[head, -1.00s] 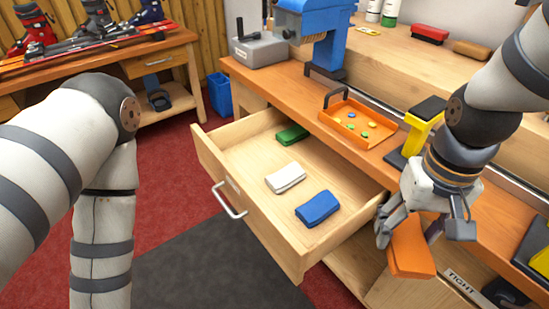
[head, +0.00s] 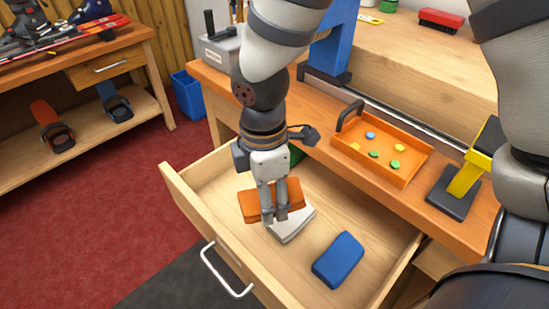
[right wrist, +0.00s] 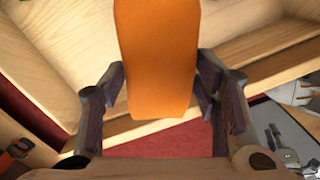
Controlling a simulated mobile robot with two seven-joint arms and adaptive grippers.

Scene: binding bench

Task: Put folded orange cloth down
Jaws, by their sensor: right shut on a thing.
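The folded orange cloth (head: 251,206) is held in my right gripper (head: 274,214), over the open wooden drawer (head: 190,190). In the right wrist view the cloth (right wrist: 157,50) lies between the two fingers. In the head view it overlaps part of a folded white cloth (head: 292,228) in the drawer. I cannot tell whether the orange cloth touches the white cloth or the drawer floor. A folded blue cloth (head: 338,260) lies nearer the drawer's front right. A green cloth (head: 296,154) is mostly hidden behind my gripper. My left gripper is out of view.
An orange tray (head: 408,163) with several coloured pieces sits on the bench behind the drawer. A yellow and black tool (head: 465,178) stands right of it. The drawer's silver handle (head: 222,272) faces front. Bare drawer floor shows left of the orange cloth and around the blue cloth.

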